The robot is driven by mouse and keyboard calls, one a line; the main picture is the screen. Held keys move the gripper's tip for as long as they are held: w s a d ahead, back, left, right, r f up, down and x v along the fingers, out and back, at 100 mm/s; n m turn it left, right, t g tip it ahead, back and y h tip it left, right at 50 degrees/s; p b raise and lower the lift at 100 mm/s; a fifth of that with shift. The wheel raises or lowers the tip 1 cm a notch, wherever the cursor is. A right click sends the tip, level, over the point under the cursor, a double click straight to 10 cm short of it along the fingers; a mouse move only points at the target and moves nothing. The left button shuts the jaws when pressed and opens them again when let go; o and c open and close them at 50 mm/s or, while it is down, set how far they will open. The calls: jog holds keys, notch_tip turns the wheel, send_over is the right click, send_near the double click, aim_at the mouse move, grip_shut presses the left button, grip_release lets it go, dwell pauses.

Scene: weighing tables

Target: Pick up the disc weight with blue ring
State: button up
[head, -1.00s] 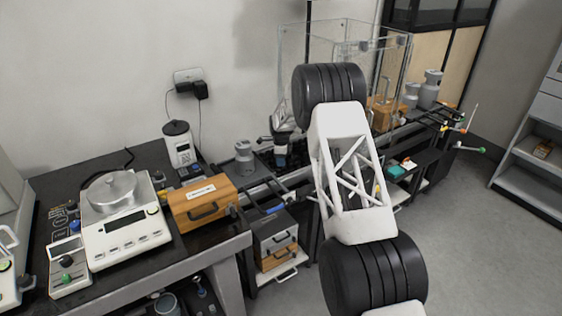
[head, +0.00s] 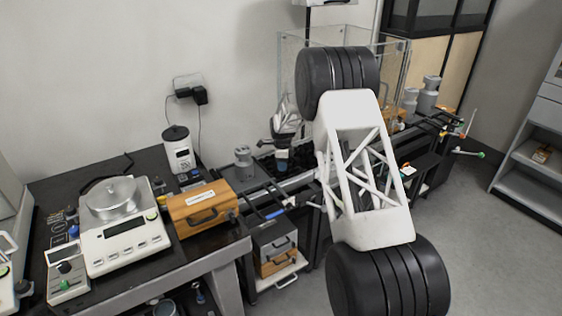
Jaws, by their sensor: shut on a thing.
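My gripper (head: 282,160) is small and partly hidden at the middle of the head view, beside my large white arm link. Its silver wrist shows above dark fingers, over the black rack behind the wooden case. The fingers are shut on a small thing. A bluish-grey patch shows at the fingertips, but it is too small to tell whether it is the disc weight with blue ring. I cannot make out that weight clearly elsewhere.
A balance (head: 125,232) with a metal pan stands on the left table. A wooden case (head: 202,208) and a white-and-black canister (head: 180,150) are near it. A grey weight (head: 243,160) stands left of my gripper. A clear enclosure (head: 292,62) is behind my arm.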

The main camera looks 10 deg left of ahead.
jog(key=s+d+r, duration=0.1)
jog(key=s+d, duration=0.3)
jog(key=s, duration=0.6)
jog(key=shift+s+d, duration=0.2)
jog(key=shift+s, duration=0.15)
jog(key=shift+a+r, duration=0.1)
jog(key=shift+r, duration=0.05)
dwell(0.3)
